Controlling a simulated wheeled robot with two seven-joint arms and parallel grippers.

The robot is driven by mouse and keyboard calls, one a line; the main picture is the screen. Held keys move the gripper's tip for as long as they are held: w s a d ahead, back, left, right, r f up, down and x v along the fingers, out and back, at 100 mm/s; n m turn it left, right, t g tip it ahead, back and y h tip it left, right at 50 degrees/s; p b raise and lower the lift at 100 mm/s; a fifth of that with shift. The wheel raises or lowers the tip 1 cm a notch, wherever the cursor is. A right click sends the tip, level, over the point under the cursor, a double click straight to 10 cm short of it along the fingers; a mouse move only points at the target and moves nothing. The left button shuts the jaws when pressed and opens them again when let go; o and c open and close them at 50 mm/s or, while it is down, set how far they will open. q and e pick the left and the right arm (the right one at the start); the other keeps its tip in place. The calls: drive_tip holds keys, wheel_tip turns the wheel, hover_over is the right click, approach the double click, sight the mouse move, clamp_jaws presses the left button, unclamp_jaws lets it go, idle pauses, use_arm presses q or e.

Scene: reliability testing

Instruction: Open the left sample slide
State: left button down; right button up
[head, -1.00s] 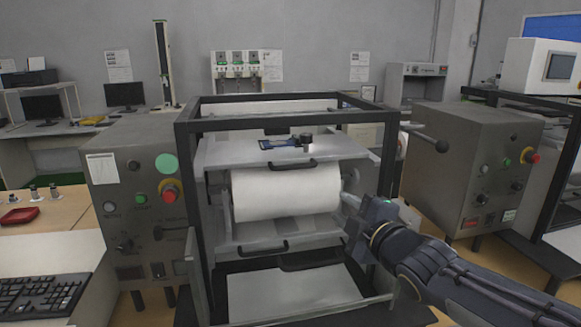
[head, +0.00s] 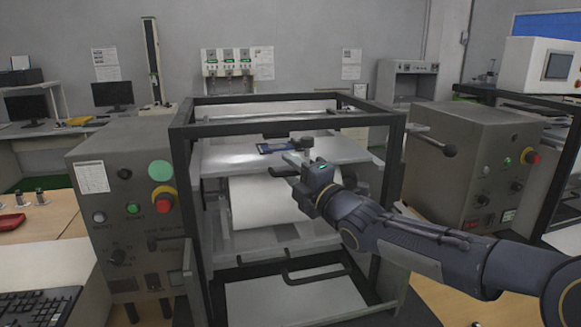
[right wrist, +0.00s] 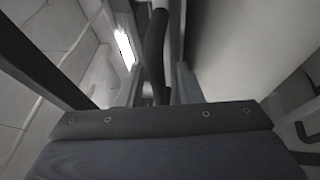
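The left machine's upper slide (head: 345,149) is a flat grey plate inside a black frame, with a blue-and-black item (head: 278,148) and a dark knob on top. My right gripper (head: 290,162) is at the plate's front edge, over the black upper handle (head: 275,172), and covers most of it. In the right wrist view a dark curved bar (right wrist: 157,50), apparently this handle, stands in front of the gripper's palm. Whether the fingers are closed on it cannot be made out. My left gripper is not in view.
Frame posts (head: 393,175) stand close to my right arm. A control box (head: 130,205) is at left, another machine (head: 470,165) at right.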

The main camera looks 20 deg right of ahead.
drive_tip(key=shift+w, duration=0.2)
drive_tip(key=shift+c, duration=0.4)
drive_tip(key=shift+r, duration=0.1)
clamp_jaws()
drive_tip(key=shift+r, duration=0.1)
drive_tip(key=shift+s+a, duration=0.1)
